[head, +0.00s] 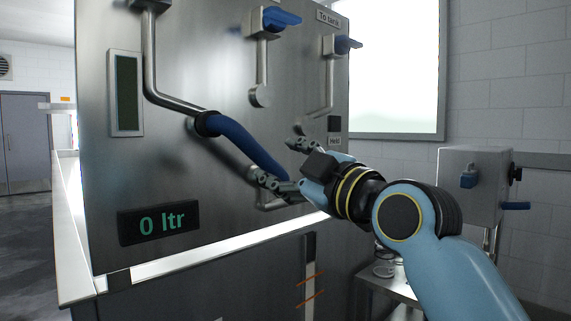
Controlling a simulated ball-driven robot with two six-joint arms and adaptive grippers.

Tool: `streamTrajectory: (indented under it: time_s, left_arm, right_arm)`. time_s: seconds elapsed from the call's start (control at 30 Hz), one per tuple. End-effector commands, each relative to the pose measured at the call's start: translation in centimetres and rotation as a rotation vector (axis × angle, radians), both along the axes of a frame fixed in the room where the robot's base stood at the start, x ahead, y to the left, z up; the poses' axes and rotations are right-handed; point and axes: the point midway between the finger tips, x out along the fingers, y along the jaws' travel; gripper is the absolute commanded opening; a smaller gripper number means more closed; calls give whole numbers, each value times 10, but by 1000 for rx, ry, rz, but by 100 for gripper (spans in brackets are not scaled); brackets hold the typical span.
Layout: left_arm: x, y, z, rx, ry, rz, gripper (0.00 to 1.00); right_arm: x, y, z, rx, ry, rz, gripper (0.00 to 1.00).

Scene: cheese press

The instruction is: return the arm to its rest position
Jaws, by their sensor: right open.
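My right arm reaches in from the lower right. My right gripper (273,160) is open, in front of the steel machine's face, with one finger above the other. A thick blue handle (238,140) with a black collar runs down and right from the machine. Its lower end lies between or just behind the fingers; I cannot tell whether they touch it. The jaws are not closed on it. My left gripper is not in view.
A grey box (470,190) with blue knobs stands at right. A low table (385,288) is below my arm. Floor shows at far left.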

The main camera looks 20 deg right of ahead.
Motion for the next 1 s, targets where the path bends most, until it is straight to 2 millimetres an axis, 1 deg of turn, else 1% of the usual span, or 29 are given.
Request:
streamTrajectory:
  time_s: [0.37, 0.43, 0.47, 0.57, 0.6, 0.67, 0.7, 0.77, 0.8, 0.87, 0.9, 0.97, 1.0]
  left_arm:
    - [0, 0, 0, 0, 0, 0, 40]
    - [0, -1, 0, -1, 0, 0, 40]
    - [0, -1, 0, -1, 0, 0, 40]
    - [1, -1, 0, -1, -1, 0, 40]
    - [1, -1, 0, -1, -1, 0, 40]
    - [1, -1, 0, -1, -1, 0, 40]
    - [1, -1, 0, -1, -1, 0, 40]
    - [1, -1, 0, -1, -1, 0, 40]
    - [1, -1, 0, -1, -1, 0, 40]
    - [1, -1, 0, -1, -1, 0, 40]
    - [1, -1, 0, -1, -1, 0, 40]
    - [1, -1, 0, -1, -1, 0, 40]
    - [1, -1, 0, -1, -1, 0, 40]
  right_arm:
    - [0, 0, -1, -1, 3, 0, 53]
    - [-2, 0, -12, -1, 23, 0, 53]
    - [-4, 0, -20, -3, 39, -1, 53]
    - [3, -2, -69, -11, 139, -5, 53]
    - [5, -4, -97, -17, 194, -10, 53]
    - [8, -8, -146, -23, 287, -21, 53]
    - [8, -11, -179, -22, 350, -30, 53]
    - [3, -16, -231, -9, 445, -47, 53]
    - [-2, -20, -264, -1, 508, -58, 53]
    - [-13, -25, -313, 18, 599, -79, 53]
    - [-24, -29, -346, 28, 661, -93, 53]
    - [-42, -35, -392, 49, 748, -119, 53]
    - [-58, -39, -423, 63, 807, -137, 53]
